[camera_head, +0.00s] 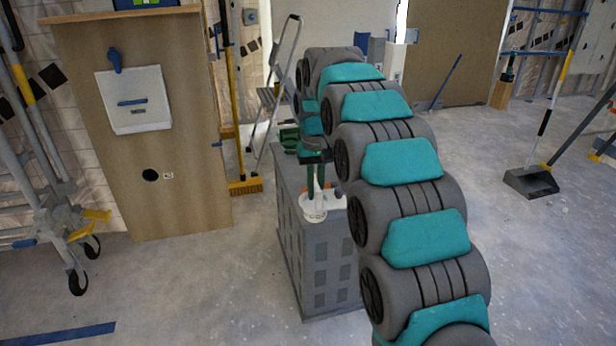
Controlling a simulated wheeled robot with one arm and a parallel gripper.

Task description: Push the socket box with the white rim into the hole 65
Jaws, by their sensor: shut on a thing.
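My gripper (315,194) points down over the grey crate, with its green fingers shut on the socket box with the white rim (313,213). The box is small and round and shows at the crate's near left top edge; I cannot tell whether it still touches the crate. The hole (151,175) is a dark round opening low in the upright wooden panel at the left. The gripper is well to the right of the hole.
The grey crate (318,268) holds a white item (335,201) and orange and green things, partly hidden by my arm. A yellow broom (244,187) and a stepladder stand between panel and crate. Scaffolding is far left.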

